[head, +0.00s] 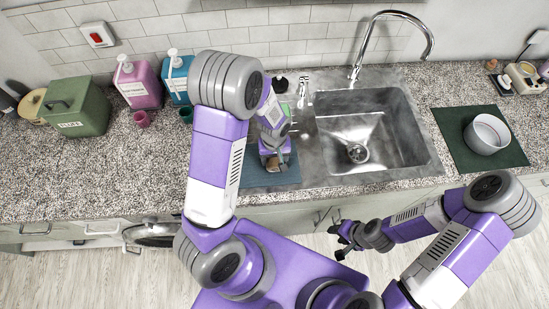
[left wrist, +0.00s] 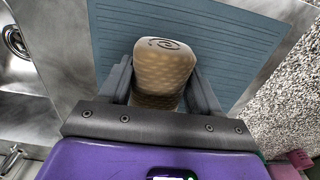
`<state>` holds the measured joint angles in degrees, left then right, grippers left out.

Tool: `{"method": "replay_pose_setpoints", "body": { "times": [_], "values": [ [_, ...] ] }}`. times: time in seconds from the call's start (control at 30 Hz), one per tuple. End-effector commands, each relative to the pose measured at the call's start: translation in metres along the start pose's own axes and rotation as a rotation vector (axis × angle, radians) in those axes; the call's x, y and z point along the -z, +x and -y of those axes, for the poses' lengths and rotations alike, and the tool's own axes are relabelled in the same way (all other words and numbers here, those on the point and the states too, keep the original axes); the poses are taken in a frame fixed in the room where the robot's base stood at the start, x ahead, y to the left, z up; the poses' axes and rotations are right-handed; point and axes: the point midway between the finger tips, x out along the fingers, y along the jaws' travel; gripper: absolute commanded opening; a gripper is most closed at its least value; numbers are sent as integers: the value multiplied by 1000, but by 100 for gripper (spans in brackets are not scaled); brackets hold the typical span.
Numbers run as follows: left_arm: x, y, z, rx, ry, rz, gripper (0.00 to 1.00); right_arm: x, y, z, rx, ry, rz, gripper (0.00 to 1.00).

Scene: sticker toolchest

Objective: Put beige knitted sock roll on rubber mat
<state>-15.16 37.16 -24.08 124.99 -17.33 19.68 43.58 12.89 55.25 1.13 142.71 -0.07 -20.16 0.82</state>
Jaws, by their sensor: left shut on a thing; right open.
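The beige knitted sock roll (left wrist: 163,68) is between the two fingers of my left gripper (left wrist: 160,88) in the left wrist view, its spiral end facing the camera. In the head view only a small brown part of it (head: 272,163) shows under my left gripper (head: 274,157). The blue-grey ribbed rubber mat (left wrist: 245,50) lies beneath and beyond the roll. In the head view the mat (head: 288,178) lies on the counter left of the sink, partly hidden by my arm. I cannot tell if the roll touches it. My right gripper (head: 344,241) is open, in front of the counter.
The steel sink (head: 360,140) with its tap (head: 392,40) is right of the mat. A dark green mat (head: 452,140) with a white bowl (head: 488,134) lies further right. A green box (head: 75,108) and pump bottles (head: 139,84) stand left. The front-left counter is clear.

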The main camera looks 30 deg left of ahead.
Motion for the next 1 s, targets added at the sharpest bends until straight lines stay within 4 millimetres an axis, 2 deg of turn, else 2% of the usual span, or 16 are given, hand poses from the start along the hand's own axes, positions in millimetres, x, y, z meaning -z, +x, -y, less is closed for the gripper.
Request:
{"method": "replay_pose_setpoints", "body": {
  "times": [0.07, 0.4, 0.43, 0.57, 0.87, 1.0],
  "values": [
    [0, 6, 0, 0, 1, 0, 32, 0, 1, 0, 0, 0, 0, 43],
    [0, 10, 0, -1, 1, -1, 32, 0, 5, -2, 0, 0, 0, 43],
    [0, 9, 0, -1, 0, -1, 68, 0, 4, -1, 0, 0, 0, 43],
    [0, 8, 0, -1, 1, 0, 88, 0, 3, -1, 0, 0, 0, 43],
    [0, 7, 0, -1, 1, -1, 89, 0, 2, -1, 0, 0, 0, 43],
    [1, -4, -1, -4, 1, -4, 89, 0, -1, 0, 0, 0, 0, 43]
  ]
}}
